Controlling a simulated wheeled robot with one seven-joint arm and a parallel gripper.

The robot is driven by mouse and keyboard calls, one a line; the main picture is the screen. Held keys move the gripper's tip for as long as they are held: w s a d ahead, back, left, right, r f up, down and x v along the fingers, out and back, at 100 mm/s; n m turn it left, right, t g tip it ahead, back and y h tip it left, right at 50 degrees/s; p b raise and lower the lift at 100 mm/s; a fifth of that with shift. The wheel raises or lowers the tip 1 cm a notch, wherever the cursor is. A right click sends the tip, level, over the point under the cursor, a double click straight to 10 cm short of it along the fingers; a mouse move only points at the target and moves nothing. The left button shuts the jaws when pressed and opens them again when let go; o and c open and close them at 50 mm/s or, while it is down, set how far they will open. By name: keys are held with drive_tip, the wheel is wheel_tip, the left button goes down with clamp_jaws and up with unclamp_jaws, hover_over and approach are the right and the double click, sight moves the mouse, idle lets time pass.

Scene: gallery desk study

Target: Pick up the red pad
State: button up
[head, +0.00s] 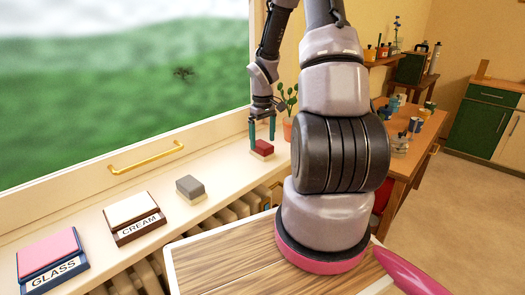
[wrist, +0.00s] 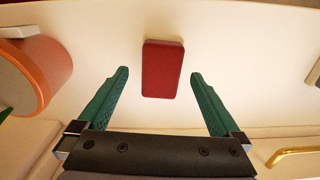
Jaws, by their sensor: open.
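The red pad (head: 264,147) is a small dark red block on the cream windowsill, and its underside looks paler in the head view. In the wrist view the red pad (wrist: 163,69) lies flat, just beyond and between the fingertips. My gripper (head: 262,134) is above the pad with its green fingers pointing down. In the wrist view my gripper (wrist: 160,74) is open and empty, with a clear gap on each side of the pad.
An orange plant pot (wrist: 36,72) stands left of the gripper in the wrist view. A gold window handle (head: 146,158) sticks out nearby.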

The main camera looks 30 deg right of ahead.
sight(262, 144)
wheel_tip(262, 144, down, 4)
drive_tip(key=shift+r, duration=0.1)
drive_tip(key=shift+a, duration=0.1)
drive_tip(key=c, duration=1.4)
drive_tip(key=shift+o, duration=0.2)
drive_tip(key=shift+r, duration=0.1)
wheel_tip(262, 144, up, 10)
drive_tip(key=shift+f, duration=0.1)
